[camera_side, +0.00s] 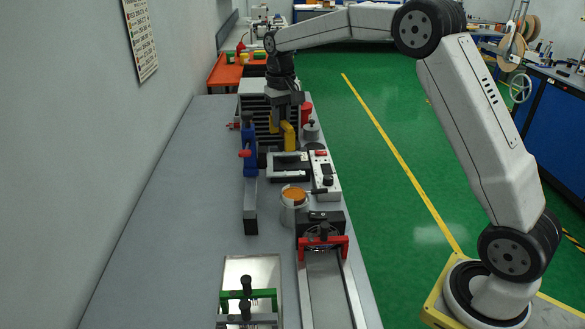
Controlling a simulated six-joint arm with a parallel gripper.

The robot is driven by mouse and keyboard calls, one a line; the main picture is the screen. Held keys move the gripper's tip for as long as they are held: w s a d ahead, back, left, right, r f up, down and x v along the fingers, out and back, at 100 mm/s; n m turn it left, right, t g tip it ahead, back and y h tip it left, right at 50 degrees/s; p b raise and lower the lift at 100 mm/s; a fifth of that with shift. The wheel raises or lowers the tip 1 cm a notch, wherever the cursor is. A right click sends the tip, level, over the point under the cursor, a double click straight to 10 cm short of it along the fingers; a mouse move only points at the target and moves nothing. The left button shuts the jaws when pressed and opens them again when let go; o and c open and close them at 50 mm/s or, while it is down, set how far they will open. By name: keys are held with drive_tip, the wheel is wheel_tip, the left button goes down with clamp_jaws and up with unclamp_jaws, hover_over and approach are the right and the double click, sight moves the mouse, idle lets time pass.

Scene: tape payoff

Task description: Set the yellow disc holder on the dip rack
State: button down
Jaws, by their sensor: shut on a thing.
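My gripper (286,110) points down over the far part of the grey bench, beside the black-and-grey slatted stack. It is shut on a yellow piece, which I take as the yellow disc holder (289,136). The holder hangs below the jaws and is partly hidden by them. It is small here, and I cannot tell whether its lower end touches anything. No part is clearly the dip rack; the slatted stack (259,128) behind and left of the holder might be it, but I cannot be sure.
A blue stand with a red knob (248,155) is close left. The bench's left side (165,220) is clear.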

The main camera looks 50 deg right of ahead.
drive_tip(key=w+d+f+m, duration=0.3)
drive_tip(key=d+f, duration=0.4)
drive_tip(key=shift+w+d+m, duration=0.25)
drive_tip(key=shift+d+m, duration=0.1)
drive_tip(key=shift+m, duration=0.05)
drive_tip(key=shift+f, duration=0.3)
drive_tip(key=shift+f, duration=1.65)
drive_tip(key=shift+f, duration=0.4)
idle(0.6)
unclamp_jaws()
idle(0.4)
drive_tip(key=shift+r, duration=0.1)
wheel_tip(320, 180, up, 7)
idle(1.3)
